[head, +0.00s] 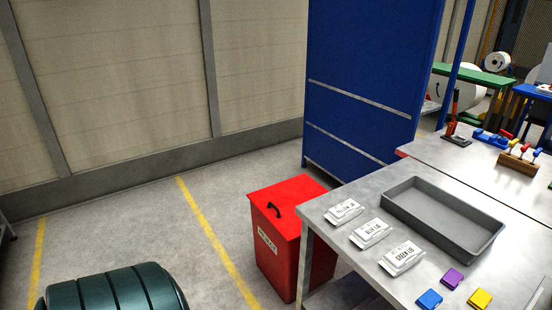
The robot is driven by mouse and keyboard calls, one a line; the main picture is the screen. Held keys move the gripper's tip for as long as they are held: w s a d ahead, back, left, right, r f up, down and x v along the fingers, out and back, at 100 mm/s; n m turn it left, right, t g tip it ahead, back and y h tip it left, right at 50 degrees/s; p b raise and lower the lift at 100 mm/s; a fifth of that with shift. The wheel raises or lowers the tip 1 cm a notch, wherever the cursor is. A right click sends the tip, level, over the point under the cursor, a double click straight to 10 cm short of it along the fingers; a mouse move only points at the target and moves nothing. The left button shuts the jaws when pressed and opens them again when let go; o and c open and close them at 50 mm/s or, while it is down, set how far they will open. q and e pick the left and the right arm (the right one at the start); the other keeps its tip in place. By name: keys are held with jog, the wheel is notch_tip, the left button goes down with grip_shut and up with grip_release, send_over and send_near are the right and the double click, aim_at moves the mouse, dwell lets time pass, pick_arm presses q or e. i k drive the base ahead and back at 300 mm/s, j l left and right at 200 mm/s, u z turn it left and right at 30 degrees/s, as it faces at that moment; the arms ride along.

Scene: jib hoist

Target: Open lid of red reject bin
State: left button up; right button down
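The red reject bin (274,255) stands on the floor at the left side of the grey table, below the table top. A white label with dark lettering is on its front. Its red lid (300,193) is shut and lies flat on top, with a black handle (274,209) near the left edge. The table corner hides part of the bin's right side. Neither of my grippers is in view.
The grey table (330,214) carries white boxes (371,233), a grey tray (442,217) and blue, purple and yellow blocks (453,278). A blue panel (368,90) stands behind the bin. A dark green ribbed object (115,292) is at the bottom left.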

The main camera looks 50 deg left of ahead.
aim_at(277, 202)
jog(key=u, duration=1.5)
jog(key=z, duration=0.35)
jog(key=i+j+z, duration=0.15)
jog(key=j+z, duration=0.25)
jog(key=i+j+z, duration=0.1)
jog(key=z, duration=0.25)
jog(key=i+j+z, duration=0.1)
jog(key=j+z, duration=0.2)
jog(key=j, duration=0.7)
jog(key=j+z, duration=0.25)
jog(key=j, duration=2.95)
jog(key=i+z, duration=0.05)
